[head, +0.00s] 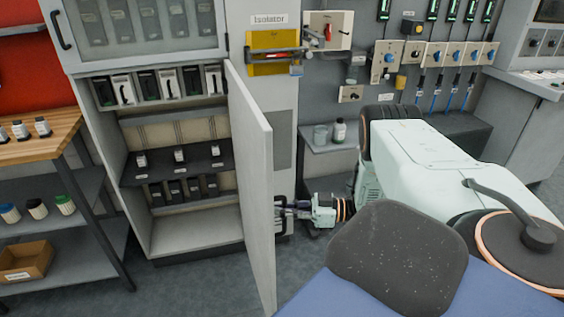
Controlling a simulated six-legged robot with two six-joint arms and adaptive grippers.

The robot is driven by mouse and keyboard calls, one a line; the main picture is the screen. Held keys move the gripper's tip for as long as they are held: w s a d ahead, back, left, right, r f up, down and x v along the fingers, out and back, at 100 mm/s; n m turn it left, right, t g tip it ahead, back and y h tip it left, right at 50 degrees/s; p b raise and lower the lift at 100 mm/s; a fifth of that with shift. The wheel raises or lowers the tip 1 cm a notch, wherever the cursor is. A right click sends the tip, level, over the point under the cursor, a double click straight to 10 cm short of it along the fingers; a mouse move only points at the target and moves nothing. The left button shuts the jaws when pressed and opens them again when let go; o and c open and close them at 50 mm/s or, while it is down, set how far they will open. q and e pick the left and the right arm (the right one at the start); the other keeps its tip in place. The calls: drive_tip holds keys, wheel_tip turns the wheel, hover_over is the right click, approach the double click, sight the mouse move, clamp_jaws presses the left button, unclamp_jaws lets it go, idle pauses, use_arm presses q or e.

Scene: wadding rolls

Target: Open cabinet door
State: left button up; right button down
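The grey cabinet (160,246) stands at the left of the head view with its lower compartment uncovered. Its cabinet door (256,190) stands swung out toward me, seen nearly edge-on, at the right side of the opening. My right gripper (283,206) is low on the right of the door, close to its outer face. I cannot tell whether it touches the door, and its fingers are too small to read as open or shut. No handle shows on this door. My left gripper is not in view.
Inside the cabinet are shelves with several small bottles and dark containers (180,188). A wooden-topped shelf rack (40,148) stands close on the left. An isolator panel (275,50) and a low grey bench (335,148) are on the right. Floor shows before the cabinet.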

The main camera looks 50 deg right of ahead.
drive_tip(key=c, duration=1.4)
unclamp_jaws()
drive_tip(key=shift+s+a, duration=0.15)
drive_tip(key=shift+s, duration=0.1)
drive_tip(key=shift+c, duration=0.2)
drive_tip(key=shift+o, duration=0.2)
drive_tip(key=shift+w, duration=0.1)
drive_tip(key=v, duration=1.2)
